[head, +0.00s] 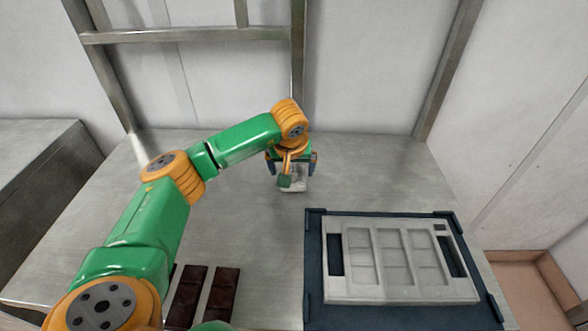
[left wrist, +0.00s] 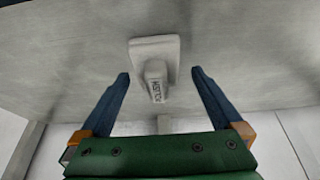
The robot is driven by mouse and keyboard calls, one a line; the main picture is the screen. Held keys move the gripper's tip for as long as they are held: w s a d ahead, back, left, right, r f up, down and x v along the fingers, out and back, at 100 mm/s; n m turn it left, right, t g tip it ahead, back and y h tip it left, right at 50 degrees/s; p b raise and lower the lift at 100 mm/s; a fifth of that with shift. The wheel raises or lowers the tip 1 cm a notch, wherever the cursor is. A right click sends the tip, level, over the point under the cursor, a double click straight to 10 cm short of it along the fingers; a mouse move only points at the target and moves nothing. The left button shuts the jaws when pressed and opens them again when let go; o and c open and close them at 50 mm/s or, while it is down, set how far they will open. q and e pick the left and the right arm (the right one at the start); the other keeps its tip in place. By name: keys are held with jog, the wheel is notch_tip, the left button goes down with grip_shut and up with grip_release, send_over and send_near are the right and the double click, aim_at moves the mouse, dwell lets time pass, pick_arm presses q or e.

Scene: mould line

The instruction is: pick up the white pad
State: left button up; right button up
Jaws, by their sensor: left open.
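The white pad (head: 296,184) lies on the grey metal table, a little right of the middle of the head view and partly hidden by my left gripper (head: 292,168). In the left wrist view the pad (left wrist: 152,46) is a pale plate with a raised block bearing small dark lettering. My left gripper (left wrist: 160,74) is open, with one blue finger on each side of the block. I see a gap on both sides, and nothing is held. My right gripper is not in view.
A grey mould (head: 350,289) with several pockets sits on a dark blue tray (head: 314,258) at front right. Two dark brown bars (head: 188,297) (head: 223,293) lie at front left. A metal frame (head: 190,33) stands behind the table (head: 245,225).

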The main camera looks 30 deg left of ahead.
pick_arm(q)
jog(key=shift+w+a+f, duration=0.2)
jog(key=shift+w+f, duration=0.45)
jog(key=shift+f, duration=0.25)
jog(key=shift+w, duration=0.1)
jog(key=shift+s+r, duration=0.1)
jog(key=shift+s, duration=0.1)
jog(key=c, duration=1.4)
jog(key=shift+w, duration=0.15)
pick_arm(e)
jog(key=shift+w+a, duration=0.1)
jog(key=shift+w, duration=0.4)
